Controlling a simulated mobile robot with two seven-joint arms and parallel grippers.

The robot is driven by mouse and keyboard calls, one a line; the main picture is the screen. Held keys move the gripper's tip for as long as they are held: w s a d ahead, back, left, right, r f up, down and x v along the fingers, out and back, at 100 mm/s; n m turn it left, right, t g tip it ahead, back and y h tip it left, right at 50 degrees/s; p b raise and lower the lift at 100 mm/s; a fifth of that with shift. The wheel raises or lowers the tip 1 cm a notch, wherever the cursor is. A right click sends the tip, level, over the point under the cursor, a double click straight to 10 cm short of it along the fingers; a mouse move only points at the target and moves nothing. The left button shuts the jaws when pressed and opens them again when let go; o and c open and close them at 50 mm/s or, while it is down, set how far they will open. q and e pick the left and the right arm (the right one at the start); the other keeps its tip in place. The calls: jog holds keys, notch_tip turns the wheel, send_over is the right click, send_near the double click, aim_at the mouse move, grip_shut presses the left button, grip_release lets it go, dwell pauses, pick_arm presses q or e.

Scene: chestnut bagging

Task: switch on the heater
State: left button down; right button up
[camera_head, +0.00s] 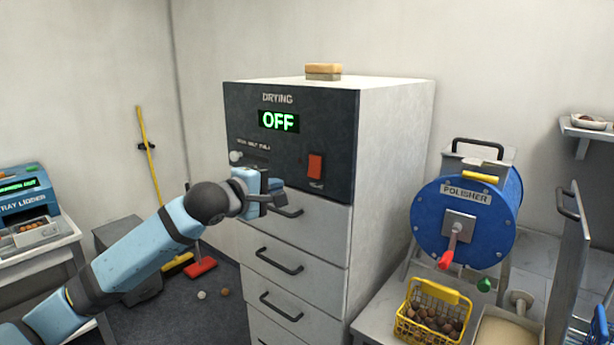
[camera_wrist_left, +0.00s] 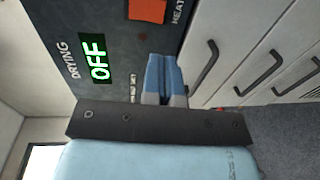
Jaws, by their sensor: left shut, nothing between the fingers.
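The drying cabinet (camera_head: 388,190) stands in the middle of the head view, with a dark panel at its top. A green display (camera_head: 278,121) on the panel reads OFF; it also shows in the left wrist view (camera_wrist_left: 97,59). The heater switch (camera_head: 315,166) is a red-orange rocker to the right of and below the display; the left wrist view shows part of it (camera_wrist_left: 148,10) at the top edge. My left gripper (camera_head: 279,200) is shut and empty, in front of the panel's lower edge, left of and below the switch. In the wrist view its fingers (camera_wrist_left: 165,78) are together, apart from the switch.
Drawers with dark handles (camera_head: 279,261) fill the cabinet below the panel. A pale knob (camera_head: 236,157) sits at the panel's left. A blue polisher (camera_head: 465,220) and a yellow basket (camera_head: 433,312) stand at right. A brush (camera_head: 323,71) lies on top of the cabinet.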

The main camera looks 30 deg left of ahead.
aim_at(313, 176)
pick_arm(q)
jog(key=w, duration=0.3)
jog(key=w+p, duration=0.1)
jog(key=w, duration=0.3)
jog(key=w+f+p, duration=0.1)
jog(key=w, duration=0.2)
jog(key=shift+w+d+f, duration=0.1)
jog(key=shift+w+d, duration=0.3)
jog(key=shift+w+f+p, duration=0.15)
jog(key=shift+w+p, duration=0.15)
jog(key=shift+w, duration=0.05)
jog(key=shift+w+d+f+b, duration=0.1)
jog(key=shift+f+b, duration=0.05)
jog(key=shift+b, duration=0.2)
jog(key=shift+w+t, duration=0.1)
jog(key=shift+t, duration=0.2)
